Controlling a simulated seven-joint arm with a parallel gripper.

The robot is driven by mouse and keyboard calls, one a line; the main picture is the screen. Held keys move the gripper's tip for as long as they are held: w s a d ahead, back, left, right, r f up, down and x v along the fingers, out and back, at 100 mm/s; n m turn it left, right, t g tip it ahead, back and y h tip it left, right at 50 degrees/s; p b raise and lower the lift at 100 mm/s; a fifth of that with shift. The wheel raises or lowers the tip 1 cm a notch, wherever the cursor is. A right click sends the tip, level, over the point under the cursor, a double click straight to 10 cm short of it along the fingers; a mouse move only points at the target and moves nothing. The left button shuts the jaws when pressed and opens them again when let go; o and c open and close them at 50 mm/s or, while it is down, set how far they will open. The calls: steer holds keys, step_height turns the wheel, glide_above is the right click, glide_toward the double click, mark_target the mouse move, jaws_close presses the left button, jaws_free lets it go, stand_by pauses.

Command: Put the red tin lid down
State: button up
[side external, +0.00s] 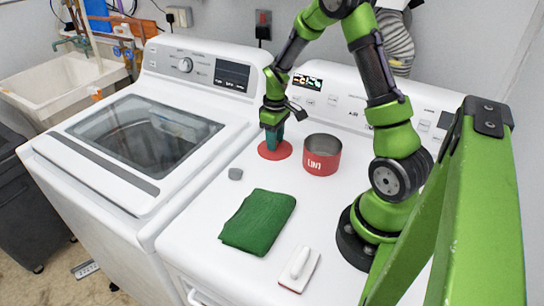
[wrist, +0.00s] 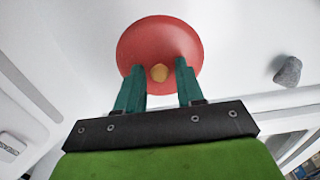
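The red tin lid (side external: 284,153) is a round red disc that appears to lie flat on the white dryer top, left of the red tin. In the wrist view the lid (wrist: 160,32) shows a small tan knob (wrist: 159,73) at its middle. My gripper (side external: 273,146) points down over the lid. Its teal fingers (wrist: 161,70) stand apart on either side of the knob, with a small gap visible on each side. The side view hides the knob behind the fingers.
The open red tin (side external: 322,164) stands close on the right. A small grey piece (side external: 235,174), a folded green cloth (side external: 258,221) and a white-handled brush or scraper (side external: 299,268) lie nearer the front. The control panel (side external: 330,98) rises behind. Bare dryer top lies between them.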

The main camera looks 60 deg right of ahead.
steer(key=shift+o, duration=0.5)
step_height(320, 180, up, 12)
steer(key=s+a+r+m+t+y, duration=0.1)
steer(key=s+a+r, duration=0.4)
steer(key=a, duration=0.5)
steer(key=s+a+r+m+t+y, duration=0.1)
steer(key=s+a+r+m+t, duration=0.2)
steer(key=s+a+r+t, duration=0.3)
steer(key=a, duration=0.5)
steer(key=shift+s+a, duration=0.15)
steer(key=shift+s, duration=0.1)
